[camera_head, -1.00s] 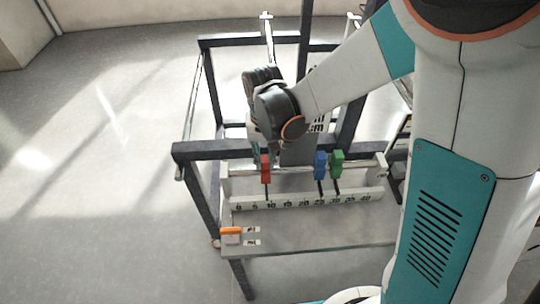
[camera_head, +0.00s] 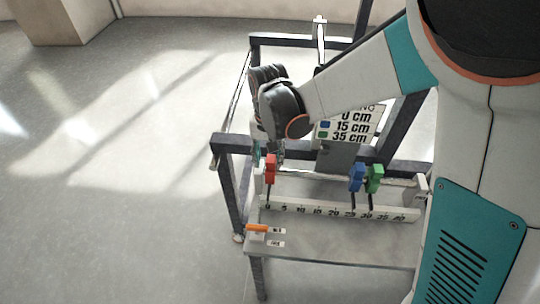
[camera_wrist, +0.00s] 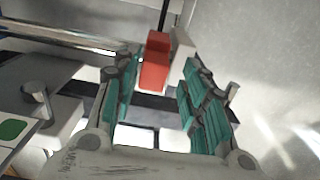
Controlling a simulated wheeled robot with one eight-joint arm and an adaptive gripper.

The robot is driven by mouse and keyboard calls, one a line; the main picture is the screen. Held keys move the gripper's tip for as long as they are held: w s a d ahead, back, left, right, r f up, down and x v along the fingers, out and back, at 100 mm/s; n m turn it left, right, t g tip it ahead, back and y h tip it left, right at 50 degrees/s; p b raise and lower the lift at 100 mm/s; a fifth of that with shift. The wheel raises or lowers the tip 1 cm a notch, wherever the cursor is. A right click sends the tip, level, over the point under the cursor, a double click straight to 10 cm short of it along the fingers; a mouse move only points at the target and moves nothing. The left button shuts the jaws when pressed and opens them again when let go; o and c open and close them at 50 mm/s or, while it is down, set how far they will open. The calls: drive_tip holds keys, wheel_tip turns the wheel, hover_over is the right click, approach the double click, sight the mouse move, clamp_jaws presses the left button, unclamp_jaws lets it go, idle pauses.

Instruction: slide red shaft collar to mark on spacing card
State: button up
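The red shaft collar (camera_head: 270,168) is at the left end of the rail, its pointer near the 0 mark of the numbered scale (camera_head: 335,212). My gripper (camera_head: 267,150) is at the red collar. In the wrist view the gripper (camera_wrist: 157,75) has its teal fingers apart, with the red collar (camera_wrist: 154,62) between their tips and visible gaps on both sides. A white end block (camera_wrist: 182,45) sits right beside the collar.
The blue collar (camera_head: 357,177) and green collar (camera_head: 375,178) sit close together on the right part of the rail, near 25 and 30. An orange item (camera_head: 257,228) lies on the front-left of the table (camera_head: 330,243). Dark frame bars (camera_head: 226,185) surround the table.

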drive_tip(key=shift+d, duration=0.15)
wheel_tip(320, 180, up, 8)
drive_tip(key=shift+f, duration=0.2)
idle(0.5)
